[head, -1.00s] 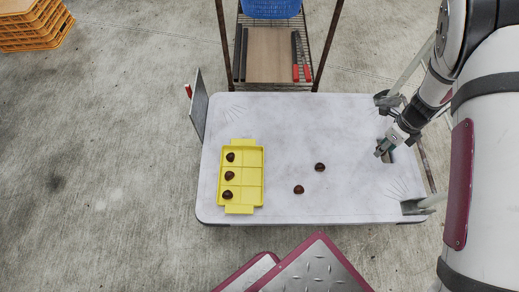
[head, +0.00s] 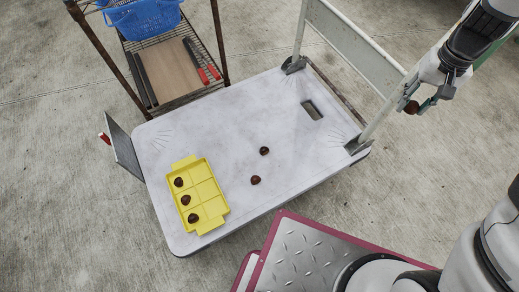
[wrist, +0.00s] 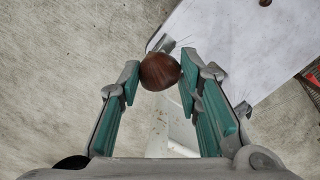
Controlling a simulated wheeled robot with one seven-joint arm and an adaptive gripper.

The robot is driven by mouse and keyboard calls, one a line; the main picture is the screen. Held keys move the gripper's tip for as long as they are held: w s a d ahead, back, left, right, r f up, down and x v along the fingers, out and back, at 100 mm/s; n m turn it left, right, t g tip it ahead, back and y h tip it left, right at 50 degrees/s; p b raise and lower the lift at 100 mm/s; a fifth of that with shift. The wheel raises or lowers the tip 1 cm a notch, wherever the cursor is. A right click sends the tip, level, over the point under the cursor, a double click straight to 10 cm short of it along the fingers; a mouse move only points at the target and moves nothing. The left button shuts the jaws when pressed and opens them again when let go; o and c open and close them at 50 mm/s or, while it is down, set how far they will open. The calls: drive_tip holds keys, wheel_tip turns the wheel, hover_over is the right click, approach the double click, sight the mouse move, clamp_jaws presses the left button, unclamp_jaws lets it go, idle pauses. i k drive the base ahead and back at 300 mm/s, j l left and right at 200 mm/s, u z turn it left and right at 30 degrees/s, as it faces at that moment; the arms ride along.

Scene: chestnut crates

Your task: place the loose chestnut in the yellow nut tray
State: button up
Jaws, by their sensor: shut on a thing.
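My gripper (head: 418,104) is at the right of the head view, beyond the cart's handle end. It is shut on a brown chestnut (head: 410,107), which also shows between the fingertips in the wrist view (wrist: 160,72). The yellow nut tray (head: 183,162) lies on the cart's left end. Its left column holds a chestnut in each of three compartments; its right column is empty. Two other chestnuts lie on the cart top, one farther back (head: 264,151) and one nearer the front (head: 255,180). My gripper is well away from the tray.
The grey-white cart top (head: 290,110) has clear room around the loose chestnuts. A handle frame (head: 350,45) stands at its right end, near my gripper. A dark upright panel (head: 122,150) stands at the left end. A wire shelf with a blue basket (head: 145,17) stands behind.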

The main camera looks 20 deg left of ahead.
sight(209, 209)
drive_tip(key=k+j+u, duration=0.15)
drive_tip(key=k+j, duration=0.25)
drive_tip(key=k+j+u, duration=0.2)
drive_tip(key=k+j, duration=0.2)
drive_tip(key=k+j+u, duration=0.15)
drive_tip(key=k+j, duration=0.2)
drive_tip(key=j, duration=0.2)
